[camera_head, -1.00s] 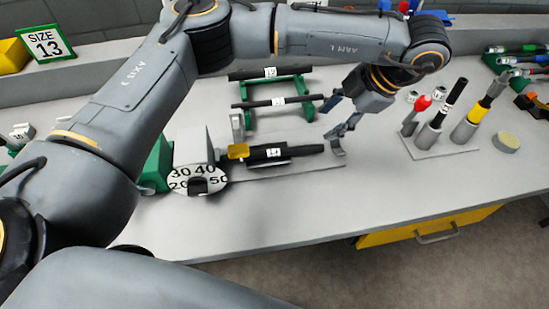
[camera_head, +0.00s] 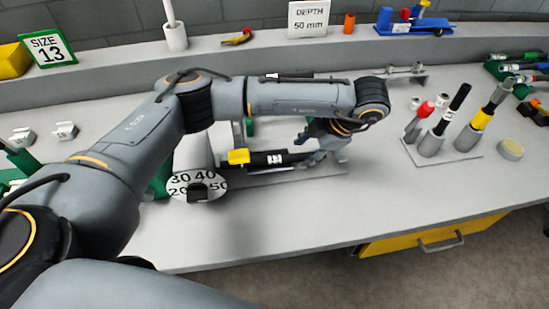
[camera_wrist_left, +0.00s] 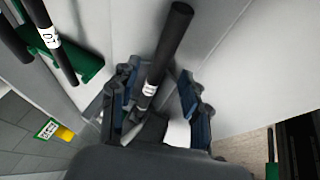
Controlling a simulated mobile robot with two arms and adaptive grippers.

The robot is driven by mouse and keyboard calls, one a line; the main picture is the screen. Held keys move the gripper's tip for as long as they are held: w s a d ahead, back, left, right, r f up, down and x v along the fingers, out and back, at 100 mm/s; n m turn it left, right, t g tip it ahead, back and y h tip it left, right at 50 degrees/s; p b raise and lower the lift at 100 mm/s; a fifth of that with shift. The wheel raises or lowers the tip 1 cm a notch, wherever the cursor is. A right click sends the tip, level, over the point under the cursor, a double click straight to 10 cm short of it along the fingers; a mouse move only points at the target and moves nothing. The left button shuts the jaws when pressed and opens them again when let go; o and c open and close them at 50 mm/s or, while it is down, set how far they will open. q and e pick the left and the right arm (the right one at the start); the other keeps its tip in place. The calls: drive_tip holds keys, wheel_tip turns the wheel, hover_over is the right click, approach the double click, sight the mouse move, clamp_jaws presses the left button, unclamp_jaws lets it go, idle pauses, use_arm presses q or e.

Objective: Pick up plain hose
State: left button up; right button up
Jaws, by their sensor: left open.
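A black hose (camera_head: 270,159) with a white label lies in a holder on the bench, just right of a yellow block (camera_head: 238,157). In the left wrist view the same hose (camera_wrist_left: 168,45) runs between the two fingers, without visible grip. My left gripper (camera_head: 308,150) is open at the hose's right end, with one finger on either side. I cannot tell whether a finger touches it. More black labelled hoses (camera_wrist_left: 55,45) rest on a green rack (camera_wrist_left: 85,60) in the wrist view; my arm hides most of that rack in the head view. My right gripper is not in view.
A round dial (camera_head: 196,187) marked with numbers stands left of the hose. Upright tools stand on a grey plate (camera_head: 445,153) at the right. A size 13 sign (camera_head: 48,48) and a depth 50 mm sign (camera_head: 309,20) stand behind. The front bench strip is clear.

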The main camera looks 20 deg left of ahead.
use_arm(q)
drive_tip(key=shift+x, duration=1.15)
clamp_jaws()
drive_tip(key=shift+r, duration=0.1)
